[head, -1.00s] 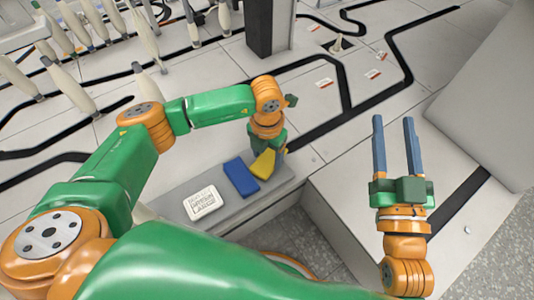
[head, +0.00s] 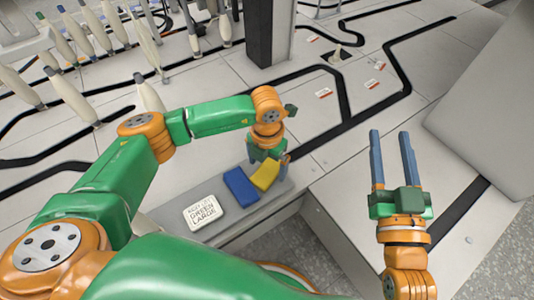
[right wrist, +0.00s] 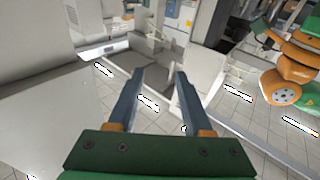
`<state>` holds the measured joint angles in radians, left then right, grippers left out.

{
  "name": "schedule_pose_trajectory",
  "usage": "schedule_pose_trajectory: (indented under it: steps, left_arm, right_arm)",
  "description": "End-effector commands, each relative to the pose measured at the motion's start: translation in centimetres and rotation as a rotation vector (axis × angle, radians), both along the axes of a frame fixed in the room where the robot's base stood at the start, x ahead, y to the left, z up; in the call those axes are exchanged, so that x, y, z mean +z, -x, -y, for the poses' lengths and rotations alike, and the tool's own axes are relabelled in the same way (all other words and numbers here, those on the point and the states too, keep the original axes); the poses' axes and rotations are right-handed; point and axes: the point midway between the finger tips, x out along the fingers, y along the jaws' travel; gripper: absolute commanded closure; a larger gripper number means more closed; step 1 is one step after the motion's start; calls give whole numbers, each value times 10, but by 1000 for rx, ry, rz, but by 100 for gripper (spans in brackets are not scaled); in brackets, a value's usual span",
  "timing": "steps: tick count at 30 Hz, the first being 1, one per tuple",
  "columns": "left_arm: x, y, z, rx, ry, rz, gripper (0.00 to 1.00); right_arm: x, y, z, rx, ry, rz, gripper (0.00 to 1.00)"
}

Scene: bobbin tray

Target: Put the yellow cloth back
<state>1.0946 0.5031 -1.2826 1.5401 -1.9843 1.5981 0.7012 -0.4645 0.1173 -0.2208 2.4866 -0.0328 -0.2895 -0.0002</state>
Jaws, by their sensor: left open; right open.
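The yellow cloth (head: 265,175) lies on the grey ledge (head: 232,214), beside the blue cloth (head: 240,187) on its right. My left gripper (head: 272,160) is over the ledge at the far edge of the yellow cloth. It is open, but its fingers are partly hidden by its own wrist, and I cannot tell whether they touch the cloth. My right gripper (head: 392,158) is open and empty, raised over the white surface at the right. Its two spread fingers also show in the right wrist view (right wrist: 155,95), with nothing between them.
Several bobbins (head: 72,96) stand at the upper left. A dark post (head: 268,35) rises behind my left arm. A large pale box (head: 485,110) is at the right.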

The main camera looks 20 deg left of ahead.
Motion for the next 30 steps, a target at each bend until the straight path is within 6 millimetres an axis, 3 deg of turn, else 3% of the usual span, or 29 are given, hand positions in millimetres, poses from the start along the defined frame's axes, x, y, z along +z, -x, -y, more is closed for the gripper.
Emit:
schedule_pose_trajectory:
  steps: [8,15,22,30]
  left_arm:
    - [34,0,0,-1,1,2,1]
    - [62,0,0,0,1,2,1]
    - [75,0,0,0,0,0,1]
    - [76,0,0,0,0,0,1]
  right_arm:
    - [-82,10,14,-34,91,-444,50]
    - [-148,52,31,-62,168,-836,50]
    - [-176,85,40,-72,204,-1043,50]
    - [-180,90,42,-73,211,-1074,50]
